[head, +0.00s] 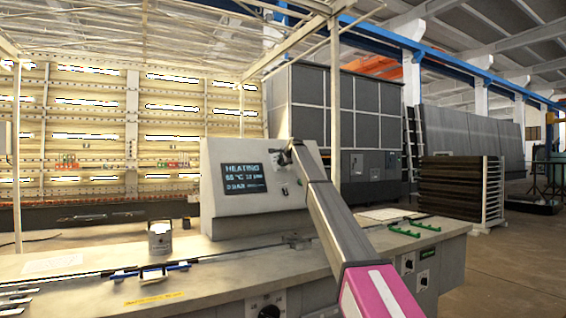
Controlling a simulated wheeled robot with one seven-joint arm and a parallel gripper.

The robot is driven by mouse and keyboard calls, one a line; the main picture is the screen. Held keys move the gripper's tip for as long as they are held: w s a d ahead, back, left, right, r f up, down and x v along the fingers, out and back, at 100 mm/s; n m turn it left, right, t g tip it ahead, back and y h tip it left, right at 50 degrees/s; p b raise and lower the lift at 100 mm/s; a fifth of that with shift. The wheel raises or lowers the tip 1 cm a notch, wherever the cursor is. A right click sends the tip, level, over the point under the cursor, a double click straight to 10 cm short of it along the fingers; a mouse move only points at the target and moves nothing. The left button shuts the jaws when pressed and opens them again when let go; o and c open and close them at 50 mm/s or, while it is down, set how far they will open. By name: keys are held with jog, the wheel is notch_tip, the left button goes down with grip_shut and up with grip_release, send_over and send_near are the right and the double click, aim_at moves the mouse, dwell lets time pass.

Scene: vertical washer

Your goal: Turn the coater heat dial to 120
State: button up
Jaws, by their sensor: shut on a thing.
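A grey control box (222,208) stands on the long bench, with a dark display (244,178) on its sloped face. The display reads "HEATING" with what looks like 65 °C; the smaller text is hard to read. My arm reaches in from the lower right, and my gripper (286,159) is at the panel just right of the display. It is shut on what seems to be the dial there, which is mostly hidden by the gripper. The dial's pointer and scale cannot be read. A small dark control (285,191) shows below the gripper.
A metal can (160,238) stands on the bench left of the box. Blue-handled bars (150,270) lie in front of it. Another dial (268,311) is on the bench front, and more knobs (407,263) are at the right. Green handles (413,228) lie at the bench's right end.

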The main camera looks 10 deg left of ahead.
dwell(0.5)
jog(key=o, duration=0.9)
jog(key=v, duration=1)
jog(key=shift+s+d+r, duration=0.15)
jog(key=shift+s+r, duration=0.05)
jog(key=shift+s, duration=0.1)
